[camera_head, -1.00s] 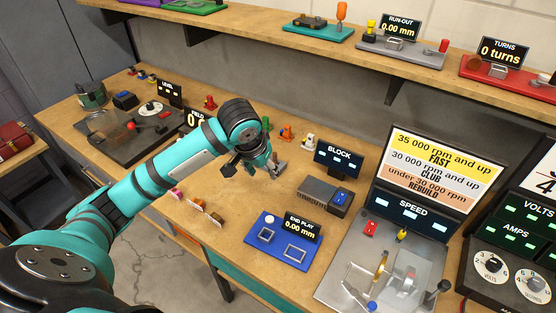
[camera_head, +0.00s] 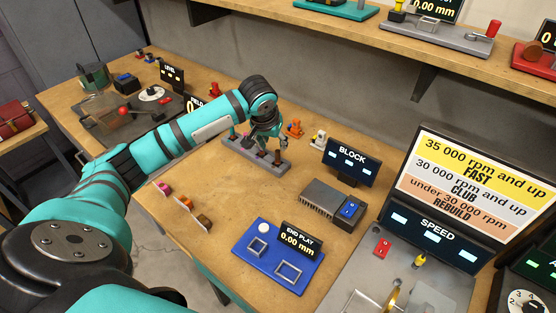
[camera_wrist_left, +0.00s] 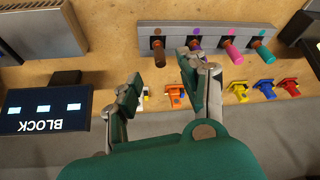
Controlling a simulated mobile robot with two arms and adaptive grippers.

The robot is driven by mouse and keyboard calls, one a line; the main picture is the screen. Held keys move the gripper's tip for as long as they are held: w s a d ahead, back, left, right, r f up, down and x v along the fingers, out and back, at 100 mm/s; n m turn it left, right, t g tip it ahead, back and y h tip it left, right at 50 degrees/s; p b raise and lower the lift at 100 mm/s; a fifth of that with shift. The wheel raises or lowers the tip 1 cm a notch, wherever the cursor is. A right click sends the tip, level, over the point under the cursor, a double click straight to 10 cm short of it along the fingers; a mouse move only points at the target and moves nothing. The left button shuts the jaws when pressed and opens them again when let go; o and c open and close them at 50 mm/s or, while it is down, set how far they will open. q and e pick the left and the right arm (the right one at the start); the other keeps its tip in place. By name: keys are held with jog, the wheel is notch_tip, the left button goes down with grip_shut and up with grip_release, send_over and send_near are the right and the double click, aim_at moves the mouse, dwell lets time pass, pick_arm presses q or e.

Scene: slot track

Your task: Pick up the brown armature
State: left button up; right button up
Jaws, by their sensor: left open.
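The brown armature (camera_wrist_left: 159,55) stands in a grey rack (camera_wrist_left: 215,36) at the end slot under a brown dot, at the left of the rack in the left wrist view. Purple (camera_wrist_left: 194,43), pink (camera_wrist_left: 227,47) and teal (camera_wrist_left: 262,50) armatures stand in the other slots. My left gripper (camera_wrist_left: 160,76) is open and empty, with its fingers on either side of the brown armature's line and apart from it. In the head view my left gripper (camera_head: 269,141) hangs over the rack (camera_head: 244,151), partly hiding it; the brown armature (camera_head: 277,157) shows at its right end. My right gripper is out of view.
A BLOCK display (camera_head: 350,162) and a grey finned block (camera_head: 325,198) stand right of the rack. Small orange, blue and red pieces lie behind it. A blue END PLAY plate (camera_head: 262,272) lies in front. Bare wood lies between plate and rack.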

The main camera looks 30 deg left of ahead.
aim_at(277, 153)
pick_arm(q)
jog(key=p+x, duration=0.1)
jog(key=x, duration=0.8)
jog(key=shift+w, duration=0.1)
jog(key=shift+c, duration=0.3)
jog(key=shift+r, duration=0.1)
grip_shut()
